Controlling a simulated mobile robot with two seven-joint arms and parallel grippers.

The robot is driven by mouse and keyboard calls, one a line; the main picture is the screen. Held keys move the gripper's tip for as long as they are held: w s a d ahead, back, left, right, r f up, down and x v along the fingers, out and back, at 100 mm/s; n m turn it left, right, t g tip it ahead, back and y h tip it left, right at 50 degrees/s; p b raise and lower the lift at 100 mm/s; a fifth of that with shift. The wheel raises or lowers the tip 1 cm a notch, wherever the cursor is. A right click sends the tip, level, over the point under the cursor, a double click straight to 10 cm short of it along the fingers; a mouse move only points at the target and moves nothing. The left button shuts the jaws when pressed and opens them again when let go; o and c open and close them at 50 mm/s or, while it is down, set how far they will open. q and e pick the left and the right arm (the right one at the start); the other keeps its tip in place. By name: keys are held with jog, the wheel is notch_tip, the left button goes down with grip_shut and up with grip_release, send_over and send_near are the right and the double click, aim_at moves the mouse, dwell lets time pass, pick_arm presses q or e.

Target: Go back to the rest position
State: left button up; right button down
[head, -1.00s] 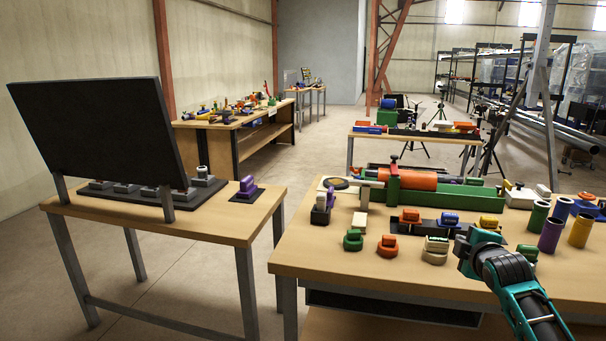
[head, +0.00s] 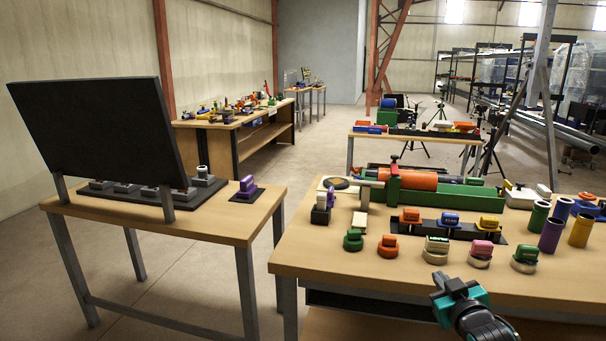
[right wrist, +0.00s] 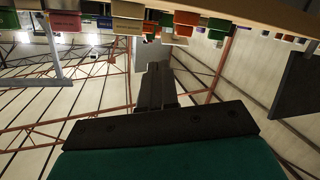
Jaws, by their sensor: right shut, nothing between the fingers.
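My right gripper (head: 452,285) is in the head view at the lower right, at the front edge of the right table (head: 340,258). It is apart from the pieces on the table and empty. In the right wrist view its fingers (right wrist: 156,85) are together with nothing between them. My left gripper is not in the head view.
Several small pieces stand along the table front, among them a green one (head: 353,240), an orange one (head: 388,246) and a pink one (head: 481,253). A black rack (head: 430,228) lies behind them. A left table (head: 150,225) carries a dark panel (head: 100,125). Floor shows between the tables.

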jog(key=s+a+f+g, duration=0.1)
jog(key=s+a+f, duration=0.3)
jog(key=s, duration=0.6)
jog(key=s+a+f+g+y, duration=0.1)
jog(key=s+a+f, duration=0.3)
jog(key=s+f, duration=0.4)
jog(key=s+a+f+g+y, duration=0.1)
jog(key=s+a+f+g, duration=0.2)
jog(key=s, duration=0.9)
notch_tip(320, 180, down, 3)
jog(key=shift+s+a+r+m, duration=0.1)
jog(key=shift+s+a+m, duration=0.3)
jog(key=shift+a, duration=0.05)
